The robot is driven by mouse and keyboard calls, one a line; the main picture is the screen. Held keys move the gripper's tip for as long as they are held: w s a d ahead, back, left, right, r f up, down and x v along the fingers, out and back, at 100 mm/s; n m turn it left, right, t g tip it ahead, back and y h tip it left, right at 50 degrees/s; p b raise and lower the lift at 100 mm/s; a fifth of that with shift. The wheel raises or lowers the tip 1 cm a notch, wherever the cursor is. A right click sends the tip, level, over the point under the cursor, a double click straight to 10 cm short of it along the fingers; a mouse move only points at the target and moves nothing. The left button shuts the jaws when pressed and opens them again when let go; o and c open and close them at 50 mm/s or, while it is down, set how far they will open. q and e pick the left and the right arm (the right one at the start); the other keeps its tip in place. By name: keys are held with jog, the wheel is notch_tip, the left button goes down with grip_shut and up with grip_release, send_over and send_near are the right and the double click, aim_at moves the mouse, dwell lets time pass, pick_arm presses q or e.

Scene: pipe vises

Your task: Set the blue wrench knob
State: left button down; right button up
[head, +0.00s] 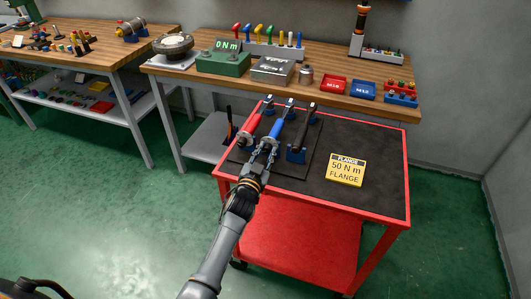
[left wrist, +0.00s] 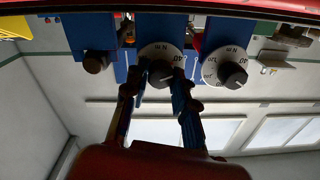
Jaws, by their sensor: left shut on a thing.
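Three torque wrenches stand in blue holders on the red cart: a red one (head: 253,121), a blue one (head: 276,130) in the middle and a black one (head: 302,130). My left gripper (head: 263,152) is at the near end of the blue wrench. In the left wrist view the left gripper (left wrist: 161,80) has its fingers on both sides of the middle dark knob (left wrist: 160,73), shut on it. A white dial ring (left wrist: 146,50) with numbers surrounds the knob, partly hidden by the fingers. My right gripper is not in view.
A neighbouring dial (left wrist: 211,70) sits close to the right finger. The workbench (head: 210,40) behind carries a green "0 N m" box (head: 224,62) and small trays.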

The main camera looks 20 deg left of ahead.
pick_arm(q)
jog(key=shift+m+b, duration=0.7)
jog(key=shift+m, duration=1.5)
jog(key=c, duration=1.1)
grip_release()
jog(key=shift+o, duration=0.2)
jog(key=shift+s, duration=0.1)
jog(key=s, duration=1.1)
jog(key=shift+s, duration=0.4)
jog(key=shift+f, duration=0.1)
